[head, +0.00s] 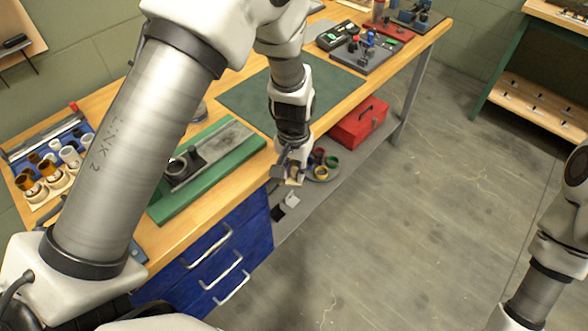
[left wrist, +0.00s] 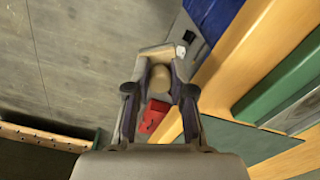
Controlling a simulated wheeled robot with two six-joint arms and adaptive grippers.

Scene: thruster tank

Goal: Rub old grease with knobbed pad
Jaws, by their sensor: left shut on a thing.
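My left gripper (head: 290,172) is shut on a small tan knobbed pad (head: 297,176), held just off the front edge of the workbench, above the floor side. In the left wrist view the pad's round knob (left wrist: 160,80) sits between the two fingers of my left gripper (left wrist: 160,92), with its pale block beyond. A grey metal plate (head: 222,141) lies on a green board (head: 212,171) on the bench, to the left of the gripper. Dark smudging shows on the plate; I cannot tell whether it is the old grease. My right gripper is out of view.
A dark green mat (head: 245,100) lies bare behind. Bottles and cups (head: 50,170) stand at the left. A red toolbox (head: 358,122) and small colored pots (head: 322,165) stand on the lower shelf.

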